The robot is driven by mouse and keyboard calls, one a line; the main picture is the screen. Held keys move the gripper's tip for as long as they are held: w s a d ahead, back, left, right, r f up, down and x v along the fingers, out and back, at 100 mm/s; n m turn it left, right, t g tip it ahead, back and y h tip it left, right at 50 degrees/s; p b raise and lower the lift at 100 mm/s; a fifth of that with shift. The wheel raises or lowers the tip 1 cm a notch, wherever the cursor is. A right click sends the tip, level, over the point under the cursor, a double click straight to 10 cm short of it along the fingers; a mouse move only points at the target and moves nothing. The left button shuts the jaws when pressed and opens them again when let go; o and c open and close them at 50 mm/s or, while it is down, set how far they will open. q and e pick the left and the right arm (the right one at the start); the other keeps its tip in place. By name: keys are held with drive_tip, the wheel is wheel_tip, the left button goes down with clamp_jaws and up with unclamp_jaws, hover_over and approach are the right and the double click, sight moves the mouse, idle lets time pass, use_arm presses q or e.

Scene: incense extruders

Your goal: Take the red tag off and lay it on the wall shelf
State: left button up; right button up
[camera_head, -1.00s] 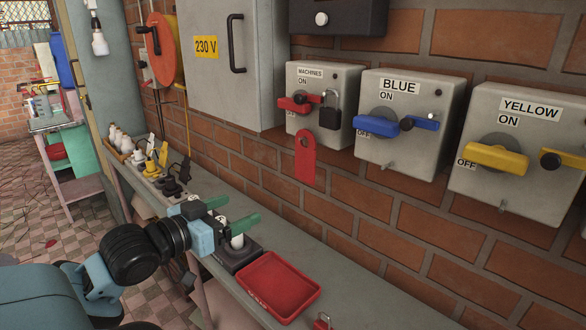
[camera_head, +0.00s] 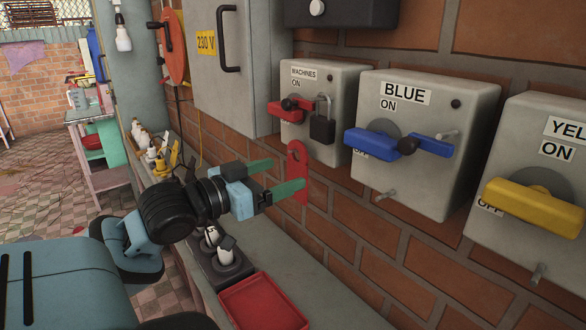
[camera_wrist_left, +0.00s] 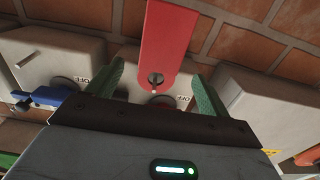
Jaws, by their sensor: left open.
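In the head view one finger crosses in front of the tag's lower part. In the left wrist view the red tag (camera_wrist_left: 168,38) reaches in between the open fingers (camera_wrist_left: 157,82), its holed end lowest in the picture; I cannot tell the depth gap. The grey wall shelf (camera_head: 325,285) runs along the wall below. My right gripper is not in view.
On the shelf are a red tray (camera_head: 262,305), a dark holder with white parts (camera_head: 220,258) and several small items further back. A padlock (camera_head: 322,127) hangs at the MACHINES switch. BLUE (camera_head: 420,140) and yellow-handled (camera_head: 540,180) switch boxes stick out to the right.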

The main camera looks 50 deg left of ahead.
sight(296, 168)
use_arm(q)
drive_tip(key=w, duration=0.5)
drive_tip(key=shift+w+d, duration=0.15)
drive_tip(key=shift+d, duration=0.05)
drive_tip(key=shift+w+d, duration=0.1)
drive_tip(key=shift+w, duration=0.8)
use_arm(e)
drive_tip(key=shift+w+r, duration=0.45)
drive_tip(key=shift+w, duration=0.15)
use_arm(q)
drive_tip(key=c, duration=1.1)
drive_tip(key=shift+o, duration=0.2)
drive_tip(key=shift+r+p, duration=0.25)
drive_tip(key=shift+p, duration=0.5)
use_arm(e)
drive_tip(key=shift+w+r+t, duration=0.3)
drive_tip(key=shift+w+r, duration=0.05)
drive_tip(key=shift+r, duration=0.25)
use_arm(q)
drive_tip(key=shift+s, duration=0.15)
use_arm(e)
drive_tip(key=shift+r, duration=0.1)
